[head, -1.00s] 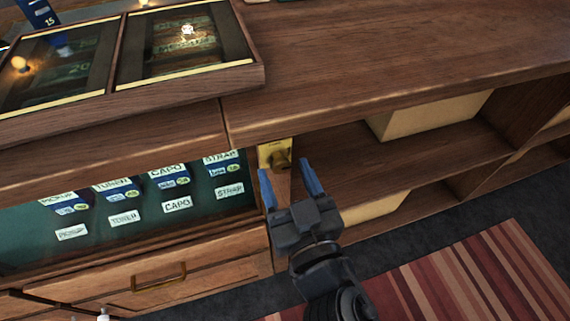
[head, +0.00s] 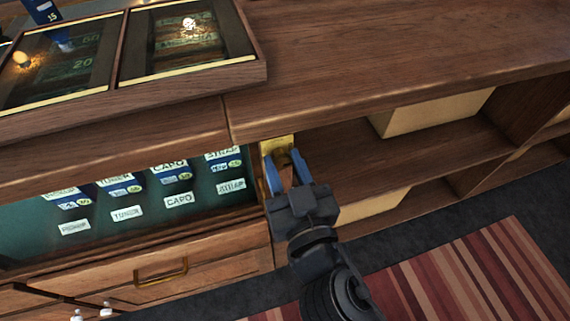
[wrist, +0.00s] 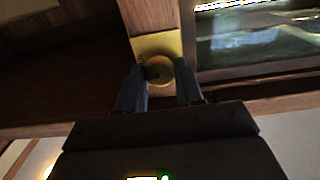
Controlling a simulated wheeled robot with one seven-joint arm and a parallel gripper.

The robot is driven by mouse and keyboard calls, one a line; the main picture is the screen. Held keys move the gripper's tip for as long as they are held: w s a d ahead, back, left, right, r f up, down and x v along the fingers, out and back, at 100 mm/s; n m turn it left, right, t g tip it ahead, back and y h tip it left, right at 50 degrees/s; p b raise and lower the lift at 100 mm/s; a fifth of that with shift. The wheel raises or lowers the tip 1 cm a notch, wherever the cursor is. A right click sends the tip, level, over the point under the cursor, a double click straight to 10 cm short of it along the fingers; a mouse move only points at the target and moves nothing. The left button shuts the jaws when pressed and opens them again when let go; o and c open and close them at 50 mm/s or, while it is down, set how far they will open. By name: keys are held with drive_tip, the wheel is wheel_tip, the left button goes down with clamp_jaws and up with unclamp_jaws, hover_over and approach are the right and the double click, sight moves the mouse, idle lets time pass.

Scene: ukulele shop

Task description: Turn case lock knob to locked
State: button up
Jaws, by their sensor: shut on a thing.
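The case lock knob (wrist: 159,71) is a round brass knob on a brass plate (wrist: 155,45), fixed to the wooden post beside the glass-fronted case. In the head view the brass plate (head: 277,144) shows just beyond my fingertips, and the knob is mostly hidden by them. My gripper (head: 285,160) has its blue fingers closed in on the knob, one on each side. In the wrist view my gripper (wrist: 161,72) also has the knob between its fingers. The lock's markings are too small to read.
The case (head: 130,200) with labelled boxes is left of the post. A drawer with a brass handle (head: 160,272) is below it. Open shelves (head: 400,165) with cardboard boxes are at right. The countertop (head: 400,60) overhangs above. A striped rug (head: 450,275) lies on the floor.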

drive_tip(key=shift+n, duration=0.4)
drive_tip(key=shift+c, duration=0.3)
drive_tip(key=n, duration=0.3)
drive_tip(key=shift+n, duration=0.4)
drive_tip(key=n, duration=0.4)
drive_tip(key=shift+a+n+p, duration=0.1)
drive_tip(key=shift+n+p, duration=0.2)
drive_tip(key=shift+p, duration=0.1)
drive_tip(key=n+p, duration=0.1)
drive_tip(key=n, duration=0.3)
drive_tip(key=shift+f, duration=0.1)
drive_tip(key=n, duration=0.4)
drive_tip(key=shift+s+a+f+n+p, duration=0.1)
drive_tip(key=shift+n+p, duration=0.2)
drive_tip(key=shift+p, duration=0.05)
drive_tip(key=o, duration=1)
